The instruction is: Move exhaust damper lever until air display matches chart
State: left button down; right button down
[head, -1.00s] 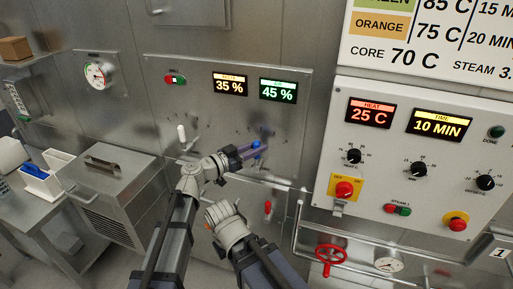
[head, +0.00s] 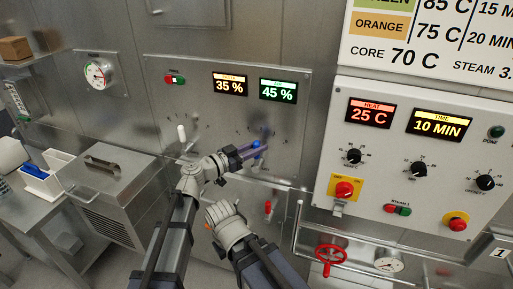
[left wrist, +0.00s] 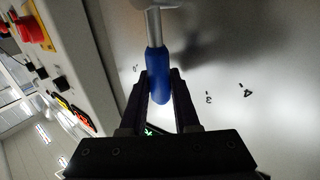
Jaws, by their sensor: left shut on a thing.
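My left gripper (head: 250,151) is at the lower part of the steel panel (head: 215,122), shut on the blue lever handle (head: 256,144). In the left wrist view the blue handle (left wrist: 158,72) lies between the two fingers, with its grey shaft (left wrist: 153,28) beyond. Printed scale marks show on the panel beside it. An orange display (head: 230,84) reads 35 % and a green display (head: 278,90) reads 45 %; their small labels are hard to read. The chart (head: 430,45) at top right is cut off; no air value shows. My right gripper's fingers do not show.
A white-tipped lever (head: 181,132) stands left of my gripper and a small red lever (head: 268,207) below it. The control panel (head: 400,150) with knobs is at right, above a red valve wheel (head: 331,259). A steel box (head: 110,185) stands at left.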

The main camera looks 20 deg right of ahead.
pick_arm(q)
jog(key=shift+s+d+r+p, duration=0.1)
jog(key=shift+r+p, duration=0.05)
jog(key=shift+p, duration=0.15)
jog(key=shift+s+d+r+m+y+p, duration=0.1)
jog(key=shift+s+d+m+y+p, duration=0.45)
jog(key=shift+m+p, duration=0.5)
jog(key=shift+d+y+p, duration=0.25)
jog(key=shift+d+p, duration=0.05)
jog(key=shift+p, duration=0.1)
jog(key=shift+s+d+f+m+y, duration=0.2)
jog(key=shift+d+f+m+y, duration=0.1)
jog(key=shift+f+m, duration=0.15)
jog(key=shift+f, duration=0.1)
jog(key=c, duration=0.9)
grip_release()
